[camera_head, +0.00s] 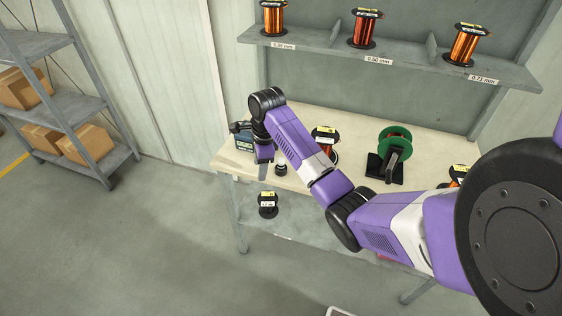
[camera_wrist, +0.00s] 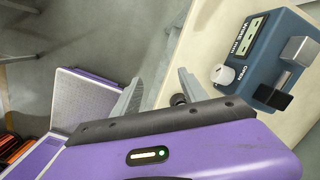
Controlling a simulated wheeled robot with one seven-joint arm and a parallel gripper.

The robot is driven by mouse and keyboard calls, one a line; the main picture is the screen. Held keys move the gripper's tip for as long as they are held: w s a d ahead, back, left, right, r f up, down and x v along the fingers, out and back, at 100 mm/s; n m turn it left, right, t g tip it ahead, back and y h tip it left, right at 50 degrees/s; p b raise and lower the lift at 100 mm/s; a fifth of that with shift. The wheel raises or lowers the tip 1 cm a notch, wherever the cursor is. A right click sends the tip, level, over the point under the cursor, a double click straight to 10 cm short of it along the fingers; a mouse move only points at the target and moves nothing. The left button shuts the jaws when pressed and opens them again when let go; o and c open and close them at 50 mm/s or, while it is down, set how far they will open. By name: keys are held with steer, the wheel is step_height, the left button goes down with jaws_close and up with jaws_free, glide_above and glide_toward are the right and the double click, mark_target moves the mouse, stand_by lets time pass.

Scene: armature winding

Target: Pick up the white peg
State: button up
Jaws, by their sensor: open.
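A small white cylinder (camera_wrist: 222,75), which looks like the white peg, shows in the wrist view at the near edge of a blue box (camera_wrist: 268,60) with a display and printed lettering. I cannot tell whether it is fixed to the box. My gripper (camera_wrist: 158,82) is open, with nothing between its fingers. It points down over the front edge of the table, to the left of the white cylinder in the wrist view and apart from it. In the head view my gripper (camera_head: 262,172) is beside the blue box (camera_head: 243,144); the white cylinder cannot be made out there.
The cream tabletop (camera_head: 312,118) also holds a spool (camera_head: 324,139), a green wheel on a black stand (camera_head: 394,142) and a small dark round part (camera_head: 280,169). A dark spool (camera_head: 267,204) stands below. Copper spools line the shelf (camera_head: 400,62) above.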

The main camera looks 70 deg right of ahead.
mark_target(281, 159)
steer(key=s+d+r, duration=0.1)
steer(key=d, duration=0.1)
steer(key=s+d+r+m+g, duration=0.1)
steer(key=d+r, duration=0.1)
steer(key=s+d+r+m, duration=0.1)
steer(key=s+d+r, duration=0.1)
steer(key=shift+s+g, duration=0.1)
steer(key=shift+g, duration=0.2)
steer(key=shift+s+d+f+m, duration=0.1)
steer(key=shift+f+m, duration=0.05)
steer(key=shift+m, duration=0.15)
steer(key=f, duration=0.2)
steer(key=f+p, duration=0.1)
steer(key=f, duration=0.2)
steer(key=d+f, duration=0.1)
steer(key=f, duration=0.1)
steer(key=shift+f, duration=0.15)
steer(key=shift+a, duration=0.1)
steer(key=shift+c, duration=0.4)
jaws_close()
